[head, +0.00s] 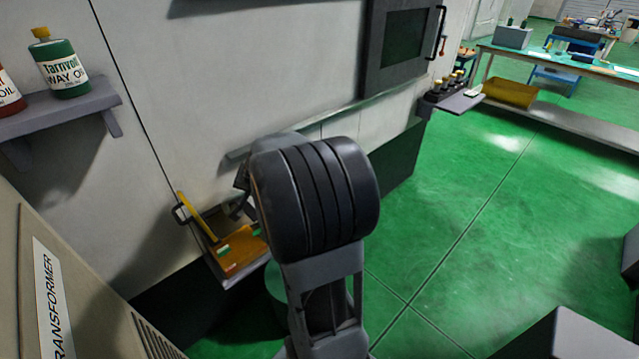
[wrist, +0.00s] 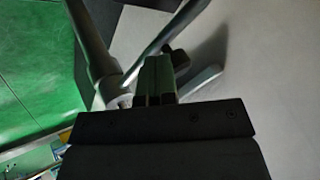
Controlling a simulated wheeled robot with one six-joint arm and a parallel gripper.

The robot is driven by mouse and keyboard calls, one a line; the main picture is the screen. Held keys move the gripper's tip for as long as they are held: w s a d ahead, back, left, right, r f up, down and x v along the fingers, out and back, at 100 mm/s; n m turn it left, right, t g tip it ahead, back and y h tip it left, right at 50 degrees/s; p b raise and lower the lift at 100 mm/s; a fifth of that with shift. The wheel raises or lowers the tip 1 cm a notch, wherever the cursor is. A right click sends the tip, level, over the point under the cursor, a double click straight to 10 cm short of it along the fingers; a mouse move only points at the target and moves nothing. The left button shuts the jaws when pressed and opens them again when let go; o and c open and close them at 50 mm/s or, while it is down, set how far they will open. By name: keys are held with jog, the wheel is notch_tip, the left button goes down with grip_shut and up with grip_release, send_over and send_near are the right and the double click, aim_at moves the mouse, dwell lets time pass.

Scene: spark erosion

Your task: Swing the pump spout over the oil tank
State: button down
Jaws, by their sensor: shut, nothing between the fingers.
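My gripper (wrist: 155,80) shows in the wrist view with its two dark fingers together and nothing between them. A grey pipe (wrist: 92,45), which may be the pump spout, runs down just left of the fingers to a round joint. A thinner grey bar (wrist: 165,38) slants from that joint up to the right, behind the fingertips. I cannot tell whether the fingers touch either one. In the head view my arm hides the gripper and most of this spot. A teal rounded thing (head: 275,283) shows partly behind my arm; I cannot tell whether it is the oil tank.
A grey tray (head: 222,272) at the machine wall holds an orange block and a yellow-handled tool (head: 197,215). A shelf (head: 75,108) with oil bottles is at upper left. A transformer cabinet (head: 45,290) stands at lower left. Green floor (head: 455,210) is open on the right.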

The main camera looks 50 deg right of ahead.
jog(key=shift+w+r, duration=0.1)
jog(key=shift+w, duration=0.9)
jog(key=shift+w+r, duration=0.15)
jog(key=shift+r, duration=0.05)
jog(key=s+a+r, duration=0.6)
jog(key=s+r, duration=0.1)
jog(key=shift+s+a+r+p, duration=0.2)
jog(key=shift+s+r+p, duration=0.1)
jog(key=shift+p, duration=0.1)
jog(key=shift+f, duration=0.1)
dwell(0.5)
